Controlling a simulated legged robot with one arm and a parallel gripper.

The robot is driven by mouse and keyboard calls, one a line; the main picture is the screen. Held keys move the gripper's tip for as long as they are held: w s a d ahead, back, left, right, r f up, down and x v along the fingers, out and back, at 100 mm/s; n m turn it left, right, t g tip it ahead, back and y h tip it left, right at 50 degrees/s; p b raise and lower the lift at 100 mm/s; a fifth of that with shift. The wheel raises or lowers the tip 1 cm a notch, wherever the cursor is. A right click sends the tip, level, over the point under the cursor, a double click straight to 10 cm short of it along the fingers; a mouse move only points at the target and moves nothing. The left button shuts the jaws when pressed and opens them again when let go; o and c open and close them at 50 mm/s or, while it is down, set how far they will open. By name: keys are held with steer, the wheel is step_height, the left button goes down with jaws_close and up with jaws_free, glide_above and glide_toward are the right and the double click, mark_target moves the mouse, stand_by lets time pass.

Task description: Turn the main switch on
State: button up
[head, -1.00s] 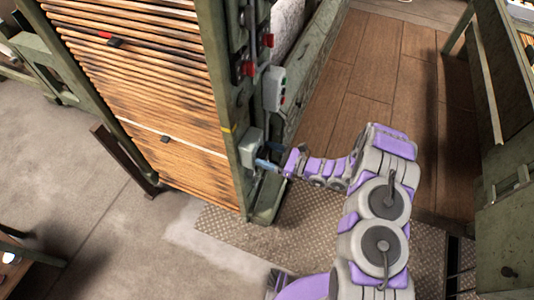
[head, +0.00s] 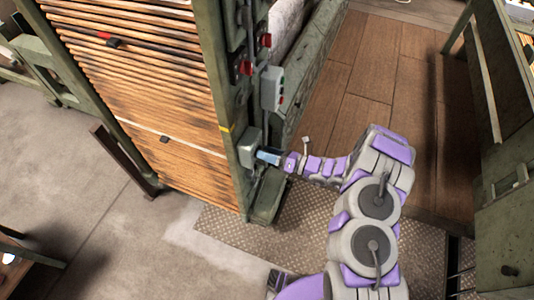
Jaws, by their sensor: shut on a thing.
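A grey switch box (head: 249,148), which looks like the main switch, is fixed low on the green machine post. My gripper (head: 268,156) is at the right side of this box, its pale blue fingers shut on the main switch's handle. The handle itself is mostly hidden by the fingers, so I cannot tell its exact position. My purple and grey arm reaches in from the lower right.
Higher on the green post (head: 225,105) are red knobs (head: 246,68) and a grey button box (head: 272,88). A slatted wooden lattice (head: 160,90) fills the left side. A tread-plate floor (head: 300,232) lies below. A green machine frame (head: 504,200) stands at right.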

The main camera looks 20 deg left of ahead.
steer(key=shift+w+f+m, duration=0.1)
steer(key=shift+f+m, duration=0.05)
steer(key=shift+m, duration=2.3)
steer(key=shift+w+f+m, duration=0.1)
steer(key=shift+f+m, duration=0.05)
steer(key=shift+m, duration=2.3)
steer(key=o, duration=1.1)
steer(key=shift+a, duration=0.1)
steer(key=shift+c, duration=0.2)
steer(key=s+d+p, duration=0.1)
steer(key=d+p, duration=0.1)
steer(key=d, duration=1.5)
steer(key=shift+s+d+p, duration=0.2)
steer(key=shift+p, duration=0.15)
